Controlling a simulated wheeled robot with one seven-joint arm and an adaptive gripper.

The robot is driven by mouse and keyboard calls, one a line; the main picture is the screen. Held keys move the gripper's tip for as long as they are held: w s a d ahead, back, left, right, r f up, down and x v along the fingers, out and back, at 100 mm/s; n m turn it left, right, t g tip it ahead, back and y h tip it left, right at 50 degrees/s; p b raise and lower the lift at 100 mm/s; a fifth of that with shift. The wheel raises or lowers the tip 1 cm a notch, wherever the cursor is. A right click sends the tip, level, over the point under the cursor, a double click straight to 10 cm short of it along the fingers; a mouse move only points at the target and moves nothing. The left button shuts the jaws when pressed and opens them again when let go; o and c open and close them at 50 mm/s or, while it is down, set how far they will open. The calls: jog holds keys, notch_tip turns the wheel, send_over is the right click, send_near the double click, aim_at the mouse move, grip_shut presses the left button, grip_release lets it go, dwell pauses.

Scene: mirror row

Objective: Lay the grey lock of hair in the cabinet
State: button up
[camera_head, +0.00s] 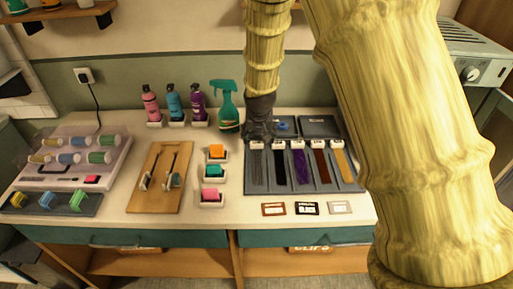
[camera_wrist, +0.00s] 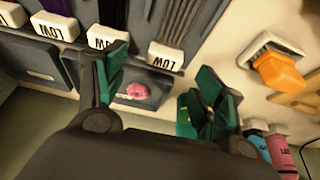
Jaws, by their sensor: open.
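The grey lock of hair (camera_head: 256,165) lies at the left end of a dark tray (camera_head: 305,188), with a white tag at its back end. In the wrist view its tag (camera_wrist: 166,56) shows between the fingers and the grey strand (camera_wrist: 183,22) runs up from it. My gripper (camera_head: 258,138) is open and empty, above the back end of that lock; its teal fingertips (camera_wrist: 160,70) show in the wrist view. Whether they touch the tag I cannot tell. A grey-green metal case (camera_head: 480,50) with a knob stands at the right; I cannot tell whether it is the cabinet.
Black, purple, auburn and blond locks (camera_head: 321,166) share the tray. Dark boxes (camera_head: 320,126) stand behind it. Orange, green and pink blocks (camera_head: 212,195) sit on holders to the left. Bottles (camera_head: 172,103) stand behind. Three small cards (camera_head: 306,208) lie in front. My arm hides the right side.

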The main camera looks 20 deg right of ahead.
aim_at(257, 144)
jog(key=shift+s, duration=0.35)
jog(key=f, duration=0.1)
jog(key=w+f+p, duration=0.1)
jog(key=f, duration=0.1)
jog(key=shift+w+a+p, duration=0.25)
jog(key=shift+p, duration=0.05)
jog(key=shift+w+d+f, duration=0.1)
jog(key=shift+d+f, duration=0.05)
jog(key=shift+f, duration=0.45)
jog(key=shift+w+f, duration=0.15)
jog(key=shift+f, duration=0.1)
jog(key=shift+r, duration=0.1)
jog(key=c, duration=1.2)
